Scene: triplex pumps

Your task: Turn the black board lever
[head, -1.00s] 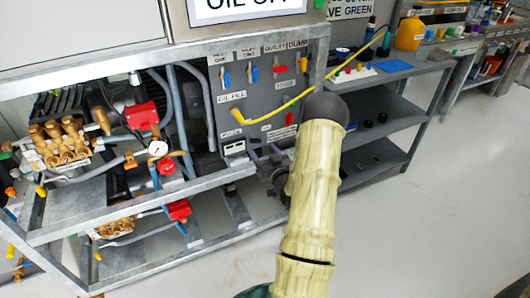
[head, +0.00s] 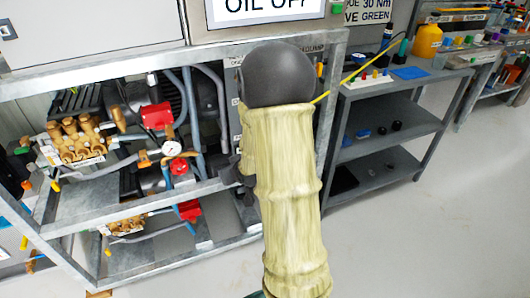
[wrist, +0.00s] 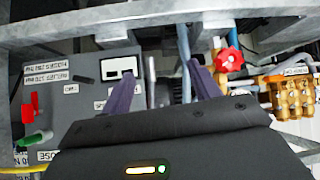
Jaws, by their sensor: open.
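The grey board (wrist: 75,125) fills the left of the wrist view, with its labels upside down. A small dark piece (wrist: 83,79) on it may be the black lever, but it is too small to be sure. My gripper (wrist: 163,82) is open, its two purple-grey fingers wide apart with nothing seen between them. In the head view my arm hides most of the board, and no black lever shows there. Only a dark part of my gripper (head: 229,172) shows left of the arm.
A red lever (wrist: 30,105) and a green lever (wrist: 37,138) are at the board's left in the wrist view. A red knob (wrist: 229,60) and brass pump (wrist: 293,97) are at the right. A metal frame bar (wrist: 150,12) crosses above. Floor at the right (head: 430,235) is clear.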

